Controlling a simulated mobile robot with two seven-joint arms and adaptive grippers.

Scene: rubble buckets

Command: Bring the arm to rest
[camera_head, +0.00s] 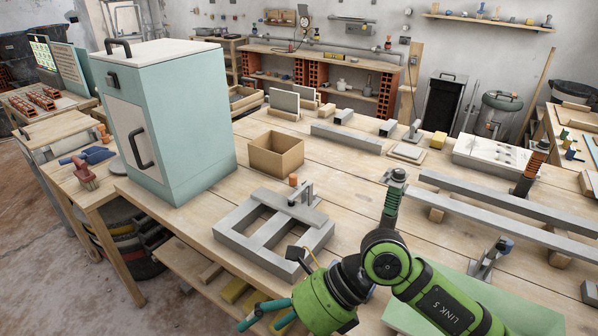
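One green arm of mine (440,300), marked "LINK 5", comes in from the lower right and bends at a dark round joint. Its wrist ends in my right gripper (262,318), with teal finger parts at the bottom edge, in front of the workbench's near edge. The fingers are partly cut off, so I cannot tell whether they are open or shut. No object shows in them. My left gripper is not in view.
The wooden workbench (340,200) carries a grey block frame (250,243) near the wrist, an open cardboard box (276,153), a tall pale-green cabinet (165,120) and long grey bars (500,205) at right. A coil-spring post (391,203) stands behind the arm.

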